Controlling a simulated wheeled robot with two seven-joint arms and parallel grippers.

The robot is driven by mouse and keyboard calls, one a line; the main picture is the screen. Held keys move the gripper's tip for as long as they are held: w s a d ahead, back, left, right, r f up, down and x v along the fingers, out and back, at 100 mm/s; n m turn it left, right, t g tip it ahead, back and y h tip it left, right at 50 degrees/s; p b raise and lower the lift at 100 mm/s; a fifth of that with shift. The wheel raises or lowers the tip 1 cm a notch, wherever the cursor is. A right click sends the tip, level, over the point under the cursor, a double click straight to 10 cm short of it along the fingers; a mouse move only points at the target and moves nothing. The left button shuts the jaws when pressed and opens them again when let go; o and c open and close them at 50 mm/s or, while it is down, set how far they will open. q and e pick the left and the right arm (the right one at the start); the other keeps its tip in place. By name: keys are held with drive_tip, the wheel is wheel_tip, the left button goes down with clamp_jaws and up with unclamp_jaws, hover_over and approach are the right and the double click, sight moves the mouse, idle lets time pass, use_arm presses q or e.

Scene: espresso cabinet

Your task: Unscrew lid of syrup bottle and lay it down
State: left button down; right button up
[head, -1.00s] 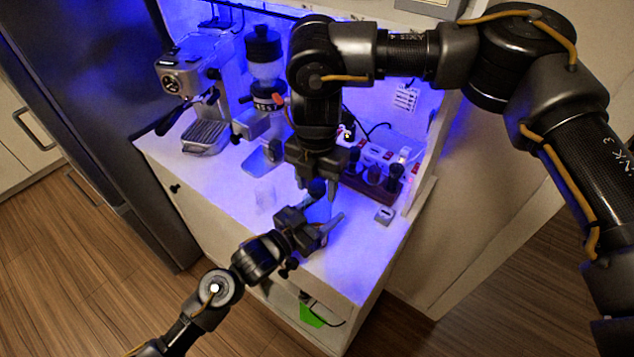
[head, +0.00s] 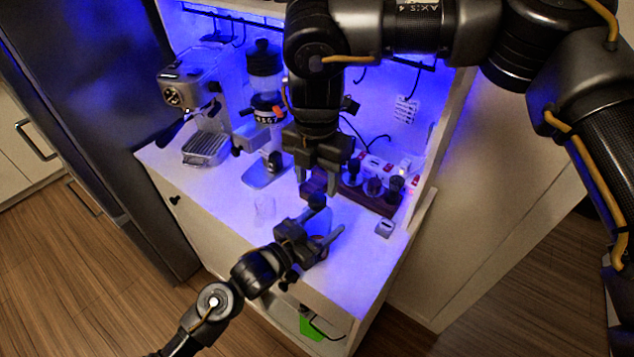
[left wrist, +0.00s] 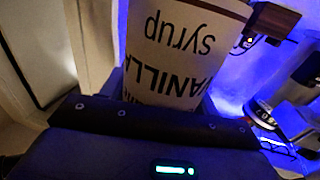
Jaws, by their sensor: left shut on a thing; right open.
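The syrup bottle (left wrist: 185,45) fills the top of the left wrist view. Its pale label reads "VANILLA syrup", upside down. My left gripper (head: 318,236) is shut on the bottle near the counter's front edge and hides most of it in the head view. A dark round lid (head: 317,201) shows at the bottle's top; I cannot tell whether it is still threaded. My right gripper (head: 317,184) points down, open, just above and behind the lid. A dark reddish block shows between its fingers; I cannot tell whether it is behind them.
A clear glass (head: 264,207) stands left of the bottle. A wooden rack (head: 367,198) with dark-handled tools and a small grey box (head: 385,228) are to the right. The grinder (head: 264,70) and espresso machine (head: 190,80) stand at the back left. The counter's front left is clear.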

sight(318, 198)
drive_tip(key=shift+s+r+m, duration=0.15)
drive_tip(key=shift+r+m, duration=0.35)
drive_tip(key=shift+r, duration=0.75)
drive_tip(key=shift+f, duration=4.05)
drive_tip(key=c, duration=1)
drive_tip(key=n, duration=0.6)
drive_tip(key=shift+d, duration=0.1)
drive_tip(key=shift+o, duration=0.2)
drive_tip(key=n, duration=0.4)
drive_tip(key=shift+r+n, duration=0.1)
drive_tip(key=shift+n, duration=0.3)
drive_tip(key=n, duration=0.4)
drive_tip(key=shift+n, duration=0.3)
drive_tip(key=n, duration=0.5)
drive_tip(key=shift+n, duration=0.3)
